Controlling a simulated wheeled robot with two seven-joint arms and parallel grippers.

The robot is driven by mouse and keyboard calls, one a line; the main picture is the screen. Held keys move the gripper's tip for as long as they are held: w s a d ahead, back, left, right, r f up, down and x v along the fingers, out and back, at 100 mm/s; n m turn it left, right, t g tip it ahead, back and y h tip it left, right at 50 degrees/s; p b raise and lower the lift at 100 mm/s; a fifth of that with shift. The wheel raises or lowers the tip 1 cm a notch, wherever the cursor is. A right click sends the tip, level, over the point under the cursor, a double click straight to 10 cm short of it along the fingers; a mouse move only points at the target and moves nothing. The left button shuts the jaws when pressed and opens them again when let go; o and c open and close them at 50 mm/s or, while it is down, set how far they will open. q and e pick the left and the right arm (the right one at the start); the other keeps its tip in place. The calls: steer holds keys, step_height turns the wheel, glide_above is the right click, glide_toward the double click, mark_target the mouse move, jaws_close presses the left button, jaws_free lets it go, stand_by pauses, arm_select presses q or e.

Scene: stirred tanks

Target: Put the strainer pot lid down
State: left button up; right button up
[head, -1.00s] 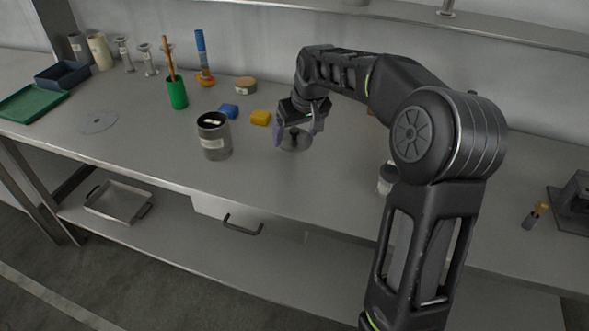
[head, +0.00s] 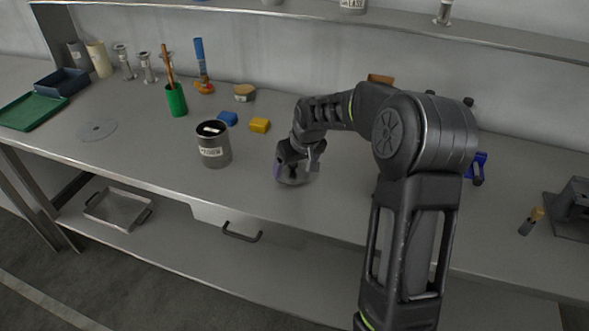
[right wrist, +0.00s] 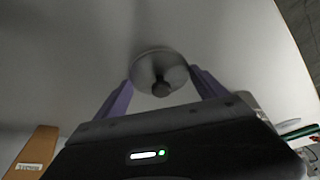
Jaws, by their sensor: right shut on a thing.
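My right gripper (head: 294,172) is shut on the strainer pot lid, low over the bench right of the pot. In the right wrist view the lid (right wrist: 150,62) is a round grey disc with a dark knob, between the two purple fingers (right wrist: 161,88). In the head view the gripper mostly hides the lid, and I cannot tell whether it touches the bench. The strainer pot (head: 214,152) is a dark grey metal cylinder with a white label. It stands upright, uncovered at the top, with something whitish showing inside. My left gripper is not in view.
The bench (head: 250,195) is clear around the gripper and toward its front edge.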

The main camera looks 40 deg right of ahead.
steer(key=shift+f, duration=0.75)
steer(key=shift+f, duration=0.2)
steer(key=o, duration=1.3)
steer(key=shift+r, duration=0.1)
